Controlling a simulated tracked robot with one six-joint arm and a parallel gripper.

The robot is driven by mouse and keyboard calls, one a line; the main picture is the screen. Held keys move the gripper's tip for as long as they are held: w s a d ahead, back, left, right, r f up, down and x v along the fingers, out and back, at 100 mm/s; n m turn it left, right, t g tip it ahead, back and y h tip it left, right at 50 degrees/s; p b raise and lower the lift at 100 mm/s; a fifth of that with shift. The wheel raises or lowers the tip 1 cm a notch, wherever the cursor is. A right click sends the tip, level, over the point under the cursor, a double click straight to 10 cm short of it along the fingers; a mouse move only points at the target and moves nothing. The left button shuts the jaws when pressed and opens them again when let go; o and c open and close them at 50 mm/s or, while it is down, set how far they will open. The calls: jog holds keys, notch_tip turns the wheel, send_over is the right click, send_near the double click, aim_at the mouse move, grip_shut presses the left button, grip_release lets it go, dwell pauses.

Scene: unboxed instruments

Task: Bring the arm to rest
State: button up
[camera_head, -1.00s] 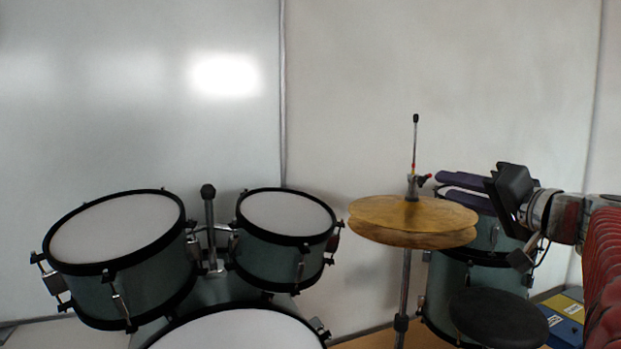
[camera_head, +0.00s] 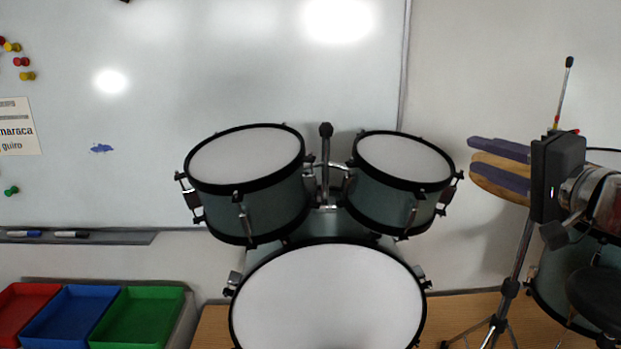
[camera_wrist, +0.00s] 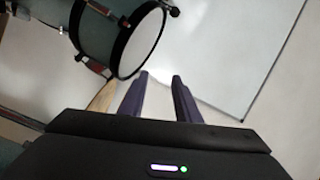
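My gripper (camera_head: 474,156) is at the right of the head view, its two purple fingers pointing left. The fingers are apart with nothing between them, and they also stand apart in the wrist view (camera_wrist: 160,77). In the head view they overlap the gold cymbal (camera_head: 502,185), which is partly hidden behind them. I cannot tell whether they touch it. The arm is held up in the air, and the rest of it runs out of the picture to the right.
A drum kit with two toms (camera_head: 250,160) (camera_head: 400,160) and a bass drum (camera_head: 325,300) stands in the middle. A cymbal stand (camera_head: 510,285) and black stool (camera_head: 597,295) are at right. Red, blue and green trays (camera_head: 135,318) lie lower left. A whiteboard (camera_head: 130,150) is behind.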

jog(key=s+a+f+n+g+y, duration=0.1)
jog(key=s+a+f+n+g, duration=0.15)
jog(key=a+f, duration=0.5)
jog(key=s+a+f+n+g+y, duration=0.1)
jog(key=s+a+f+g, duration=0.25)
jog(key=a+f, duration=0.45)
jog(key=s+d+f+n+g+h, duration=0.1)
jog(key=s+f+n+g+h, duration=0.4)
jog(key=s+f, duration=0.8)
notch_tip(320, 180, down, 4)
jog(key=n+h, duration=0.2)
jog(key=shift+s+r+h, duration=0.2)
jog(key=shift+s+h, duration=0.2)
jog(key=shift+c, duration=0.3)
